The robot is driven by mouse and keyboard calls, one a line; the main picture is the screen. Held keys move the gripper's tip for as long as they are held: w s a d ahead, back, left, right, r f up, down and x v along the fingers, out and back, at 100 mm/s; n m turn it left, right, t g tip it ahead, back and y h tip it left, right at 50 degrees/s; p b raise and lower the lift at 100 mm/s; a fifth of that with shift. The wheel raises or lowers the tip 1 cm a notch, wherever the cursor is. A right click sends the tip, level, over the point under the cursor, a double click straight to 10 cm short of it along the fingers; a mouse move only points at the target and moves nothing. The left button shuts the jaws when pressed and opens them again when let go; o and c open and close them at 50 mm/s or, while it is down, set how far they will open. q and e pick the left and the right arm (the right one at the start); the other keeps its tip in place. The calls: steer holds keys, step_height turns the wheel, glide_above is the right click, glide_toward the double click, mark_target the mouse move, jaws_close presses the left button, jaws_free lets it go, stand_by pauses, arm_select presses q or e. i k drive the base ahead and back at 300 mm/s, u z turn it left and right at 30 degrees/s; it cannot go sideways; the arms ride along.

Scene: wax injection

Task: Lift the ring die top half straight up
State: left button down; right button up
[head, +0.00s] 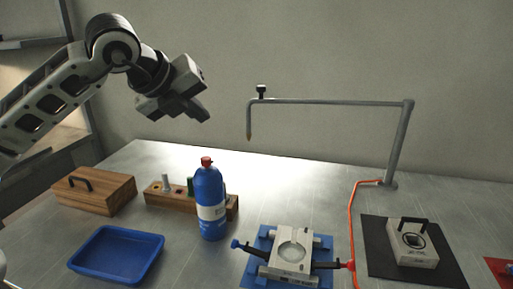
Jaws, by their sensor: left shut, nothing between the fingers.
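A white block with a black handle and a dark ring mark (412,244), which looks like the ring die top half, sits flat on a black mat (375,262) at the right. A pale die part with a round cavity (291,252) lies in a blue fixture (254,276) at the front middle. Dark clamp arms reach over it from both sides, one with a blue tip and one with a red tip. My left gripper (196,106) is shut and empty, high above the back left of the table, far from both die parts. My right gripper is out of view.
A blue bottle with a red cap (210,205) stands before a wooden rack (160,199). A blue tray (118,255) and a wooden box (95,191) are at the left. A grey pipe arm (335,102) spans above the table's back, with an orange hose (351,215) beside the mat.

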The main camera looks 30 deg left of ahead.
mark_target(413, 229)
steer(key=z, duration=0.05)
steer(key=k, duration=1)
steer(key=u, duration=0.05)
